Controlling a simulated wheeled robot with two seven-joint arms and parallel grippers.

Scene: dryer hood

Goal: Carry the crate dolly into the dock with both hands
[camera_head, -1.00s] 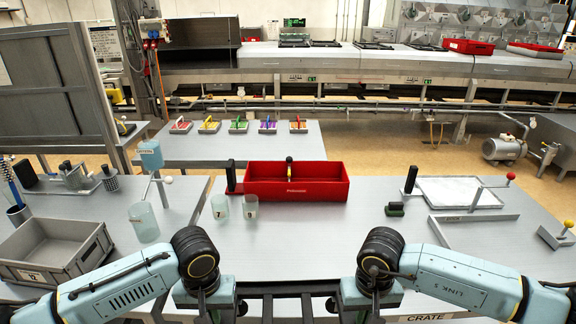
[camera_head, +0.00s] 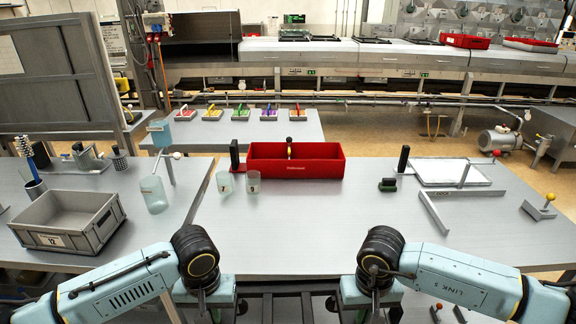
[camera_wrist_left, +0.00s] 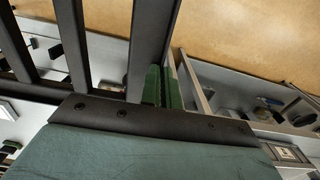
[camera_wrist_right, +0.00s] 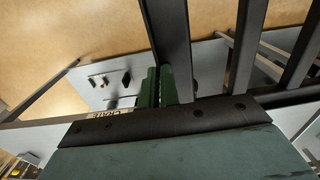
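A dark barred frame (camera_head: 288,287), which I take to be the crate dolly, spans between my two grippers at the bottom of the head view. Its bars also cross the left wrist view (camera_wrist_left: 150,45) and the right wrist view (camera_wrist_right: 168,40). My left gripper (camera_wrist_left: 163,88) has its green fingers close together beside a bar. My right gripper (camera_wrist_right: 158,88) has the same pose at the other side. Both look shut on the frame, though the contact itself is hidden. A CRATE label (camera_wrist_right: 116,113) shows in the right wrist view. I cannot make out the dock.
The grey table (camera_head: 290,235) ahead is clear near its front and carries a red box (camera_head: 318,173) and two cups. A grey crate (camera_head: 105,238) sits on the left table. A white tray (camera_head: 450,172) lies at the right. Orange floor shows beyond the table's right edge.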

